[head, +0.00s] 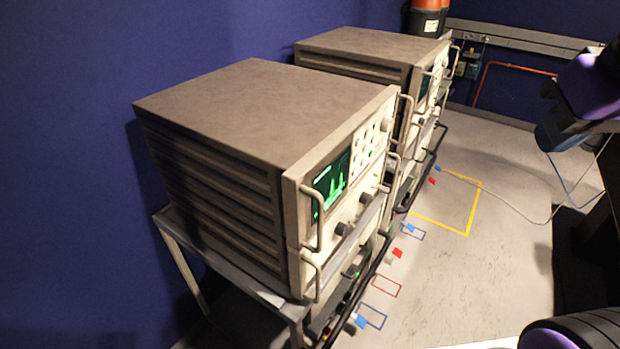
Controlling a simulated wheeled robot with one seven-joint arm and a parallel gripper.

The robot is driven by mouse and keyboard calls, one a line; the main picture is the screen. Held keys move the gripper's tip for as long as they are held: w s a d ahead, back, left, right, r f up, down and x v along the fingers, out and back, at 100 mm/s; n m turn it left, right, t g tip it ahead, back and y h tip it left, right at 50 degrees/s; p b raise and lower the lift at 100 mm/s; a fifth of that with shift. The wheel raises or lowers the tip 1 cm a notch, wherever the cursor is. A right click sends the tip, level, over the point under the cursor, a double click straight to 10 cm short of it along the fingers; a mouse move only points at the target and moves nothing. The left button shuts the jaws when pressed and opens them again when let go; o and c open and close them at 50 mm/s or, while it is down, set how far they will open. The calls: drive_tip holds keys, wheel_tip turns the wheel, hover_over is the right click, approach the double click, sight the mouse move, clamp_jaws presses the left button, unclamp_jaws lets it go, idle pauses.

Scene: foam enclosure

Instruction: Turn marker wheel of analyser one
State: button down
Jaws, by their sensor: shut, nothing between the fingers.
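Two beige rack analysers stand along the blue wall. The nearer analyser (215,105) has a green-lit screen (332,186) showing peaks, small buttons and several dark knobs on its front panel. One knob (342,228) sits below the screen, another (365,197) to its right, and a pale round knob (386,125) at the panel's upper right. Labels are too small to read, so I cannot tell which knob is the marker wheel or which unit is analyser one. The farther analyser (370,45) is seen at a steep angle. My gripper is not in view; only parts of my arm show at right.
A metal stand (175,222) carries the nearer analyser, whose handles stick out in front. Pale floor with a yellow outline (440,222), a red outline (386,287) and blue outlines lies to the right. Small red and blue pieces and a loose cable lie there.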

drive_tip(key=c, duration=1.4)
unclamp_jaws()
drive_tip(key=o, duration=0.4)
drive_tip(key=shift+w+a+f, duration=0.2)
drive_tip(key=shift+w+f, duration=0.05)
drive_tip(key=o, duration=0.4)
drive_tip(key=w+a+f+m+g+y, duration=0.1)
drive_tip(key=w+y, duration=0.1)
drive_tip(key=w+a+f+m+g+y, duration=0.1)
drive_tip(key=w+a+f+g, duration=0.1)
drive_tip(key=w+a+f+m+g+y, duration=0.1)
drive_tip(key=w+f+y, duration=0.1)
drive_tip(key=shift+w+a+m+g+y, duration=0.25)
drive_tip(key=shift+w+m+g+y, duration=0.05)
drive_tip(key=m+t+y, duration=0.9)
drive_tip(key=m+t, duration=0.1)
drive_tip(key=m, duration=0.5)
approach(390, 125)
drive_tip(key=x, duration=0.8)
drive_tip(key=shift+w+a+f, duration=0.15)
drive_tip(key=shift+w+a, duration=0.05)
drive_tip(key=shift+w, duration=0.15)
